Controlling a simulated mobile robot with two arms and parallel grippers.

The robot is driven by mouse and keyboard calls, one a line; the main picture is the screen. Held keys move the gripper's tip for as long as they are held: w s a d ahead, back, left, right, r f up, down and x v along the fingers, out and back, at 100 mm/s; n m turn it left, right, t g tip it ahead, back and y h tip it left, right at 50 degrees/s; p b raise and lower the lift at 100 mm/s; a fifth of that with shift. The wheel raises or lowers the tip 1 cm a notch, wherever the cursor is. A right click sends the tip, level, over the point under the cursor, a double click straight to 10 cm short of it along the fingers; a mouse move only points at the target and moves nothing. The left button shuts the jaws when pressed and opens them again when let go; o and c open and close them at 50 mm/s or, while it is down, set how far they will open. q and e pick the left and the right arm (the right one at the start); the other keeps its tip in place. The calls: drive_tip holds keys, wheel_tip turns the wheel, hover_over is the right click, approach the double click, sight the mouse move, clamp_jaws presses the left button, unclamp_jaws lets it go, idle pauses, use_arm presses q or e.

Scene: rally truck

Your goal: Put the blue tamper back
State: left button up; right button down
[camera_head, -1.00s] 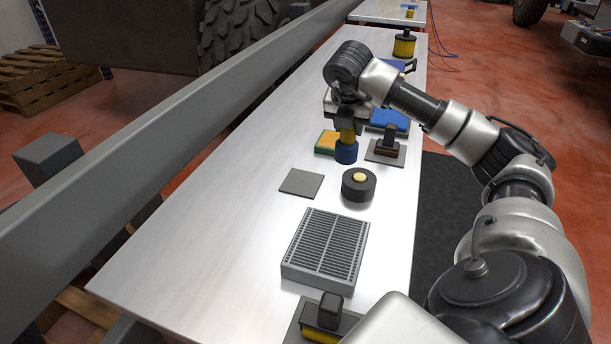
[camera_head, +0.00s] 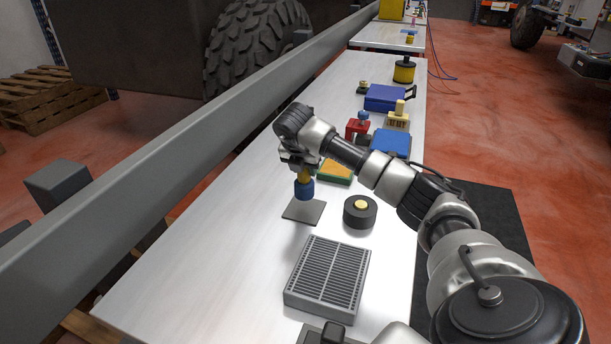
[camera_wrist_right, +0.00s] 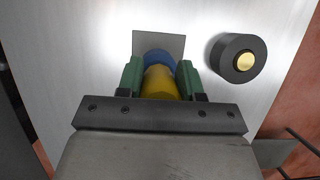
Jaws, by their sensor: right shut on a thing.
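The blue tamper (camera_head: 304,189) has a blue round base and a yellow handle. My right gripper (camera_head: 303,170) is shut on the yellow handle and holds the tamper upright, above or at the far part of a flat grey square plate (camera_head: 303,212). I cannot tell for sure whether the base touches the plate. In the right wrist view the green fingers of the gripper (camera_wrist_right: 161,82) are on both sides of the yellow handle (camera_wrist_right: 160,84), with the blue base beyond it and the grey plate (camera_wrist_right: 170,41) behind. My left gripper is not in view.
A black round piece with a yellow centre (camera_head: 360,211) stands right of the plate. A grey slotted block (camera_head: 328,276) lies nearer. A yellow-green pad (camera_head: 336,173), a blue block (camera_head: 391,144) and a red piece (camera_head: 358,128) stand farther back. The table's left side is bare.

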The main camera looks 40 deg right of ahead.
sight(306, 180)
wheel_tip(306, 180, down, 3)
drive_tip(key=shift+p, duration=0.4)
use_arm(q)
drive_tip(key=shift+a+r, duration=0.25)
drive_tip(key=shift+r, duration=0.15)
use_arm(e)
drive_tip(key=shift+f, duration=0.2)
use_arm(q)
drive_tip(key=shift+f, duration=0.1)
use_arm(e)
drive_tip(key=shift+f, duration=0.1)
drive_tip(key=shift+f+b, duration=0.5)
drive_tip(key=shift+b, duration=0.05)
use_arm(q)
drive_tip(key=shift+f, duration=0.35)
use_arm(e)
drive_tip(key=c, duration=0.7)
unclamp_jaws()
drive_tip(key=shift+r, duration=0.1)
